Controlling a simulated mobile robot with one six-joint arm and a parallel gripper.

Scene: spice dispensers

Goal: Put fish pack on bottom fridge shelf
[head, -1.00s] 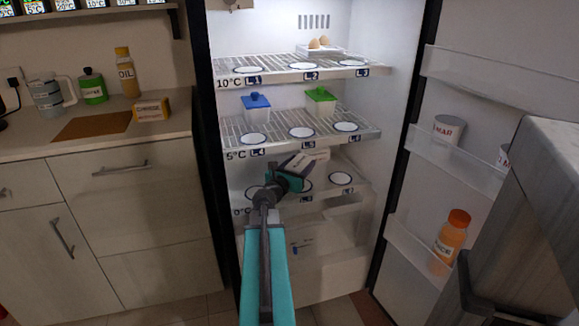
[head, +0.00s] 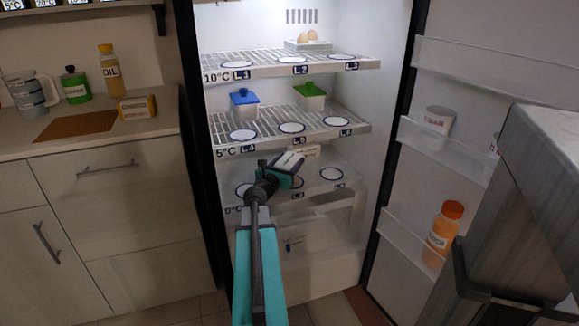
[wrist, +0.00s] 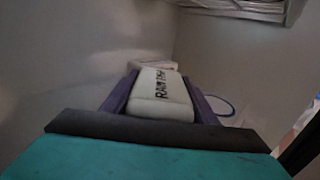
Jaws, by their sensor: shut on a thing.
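The white fish pack (wrist: 165,98), with dark lettering, sits between the two purple fingers of my gripper (wrist: 162,92) in the wrist view. My gripper (head: 285,170) is shut on it, inside the fridge. In the head view the held fish pack (head: 288,162) shows above the bottom shelf (head: 316,187), tilted, below the middle shelf. I cannot tell whether it touches the shelf. Round white spots mark the bottom shelf; one spot (head: 331,174) is clear at right, and my gripper partly hides the others.
Another white pack (head: 308,151) lies behind the held one. The middle shelf (head: 325,131) is close above and carries blue- and green-lidded containers. The open fridge door (head: 470,75) stands at right with a juice bottle (head: 444,235). A clear drawer (head: 325,222) is below.

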